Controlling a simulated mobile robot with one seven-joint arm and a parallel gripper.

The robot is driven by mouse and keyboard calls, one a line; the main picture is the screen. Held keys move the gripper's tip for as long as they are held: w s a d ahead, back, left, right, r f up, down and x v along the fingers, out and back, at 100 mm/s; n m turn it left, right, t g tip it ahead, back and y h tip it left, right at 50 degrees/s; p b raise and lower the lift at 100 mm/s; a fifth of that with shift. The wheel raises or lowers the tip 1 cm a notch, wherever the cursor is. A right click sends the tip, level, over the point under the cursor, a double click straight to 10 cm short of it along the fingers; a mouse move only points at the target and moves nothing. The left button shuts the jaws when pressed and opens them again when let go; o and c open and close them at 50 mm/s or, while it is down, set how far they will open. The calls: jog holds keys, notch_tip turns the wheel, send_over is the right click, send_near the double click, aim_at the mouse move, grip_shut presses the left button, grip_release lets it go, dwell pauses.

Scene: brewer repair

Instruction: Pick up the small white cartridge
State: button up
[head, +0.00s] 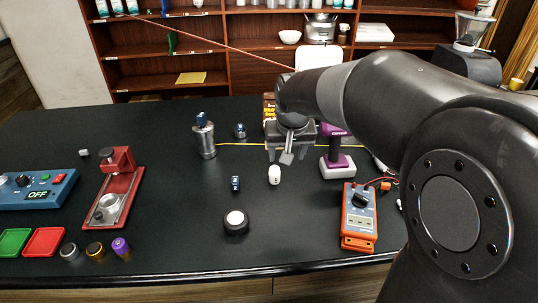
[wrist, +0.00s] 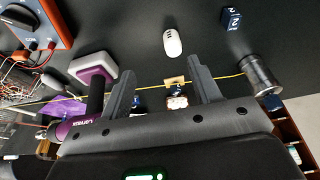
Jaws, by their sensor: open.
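The small white cartridge (head: 274,175) lies on the black tabletop near the middle of the head view, with dark marks on it. In the wrist view the white cartridge (wrist: 172,41) lies a little beyond the fingertips, between their lines and nearer the right finger. My gripper (head: 288,158) is above the table, just behind and slightly right of the cartridge in the head view. In the wrist view my gripper (wrist: 158,64) has its two fingers wide apart, with nothing held. The cartridge is apart from both fingers.
A purple-and-white device (head: 337,160) stands close right of my gripper. An orange multimeter (head: 359,212) lies front right. A metal cylinder (head: 204,140) stands behind left.

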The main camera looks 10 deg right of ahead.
send_near(275, 168)
jog(key=x, duration=1.2)
jog(key=c, duration=1.1)
